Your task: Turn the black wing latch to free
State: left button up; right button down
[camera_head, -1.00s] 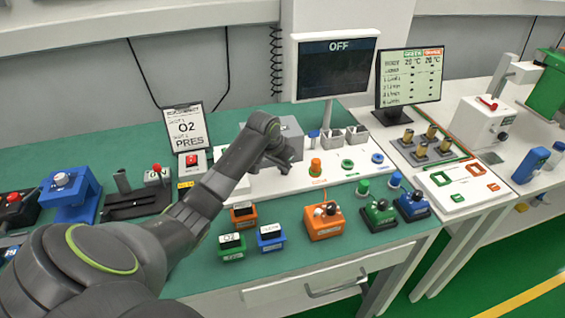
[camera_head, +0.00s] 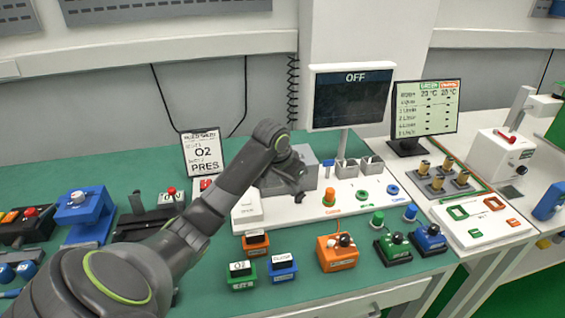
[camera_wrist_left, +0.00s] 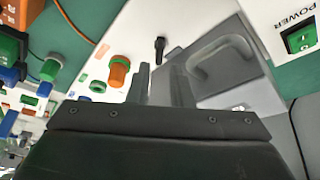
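The black wing latch (camera_wrist_left: 160,47) shows in the left wrist view as a small dark piece on the white panel, beside a grey box with a handle (camera_wrist_left: 222,62). My left gripper (camera_wrist_left: 161,75) has its two grey fingers apart, with nothing between them. The latch appears just beyond the fingertips, in line with the gap; I cannot tell the remaining distance. In the head view my left gripper (camera_head: 299,190) is over the white panel in front of the grey box (camera_head: 290,174). It hides the latch there. My right gripper is in neither view.
An orange knob (camera_head: 329,197) and a green ring (camera_head: 362,195) stand on the panel, right of the gripper. Small orange, green and blue blocks sit in front. The OFF screen (camera_head: 350,100) stands behind. A green POWER switch (camera_wrist_left: 300,40) shows in the wrist view.

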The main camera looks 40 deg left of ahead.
pick_arm(q)
jog(key=v, duration=1)
jog(key=shift+r, duration=0.4)
jog(key=shift+o, duration=0.4)
jog(key=shift+s, duration=0.1)
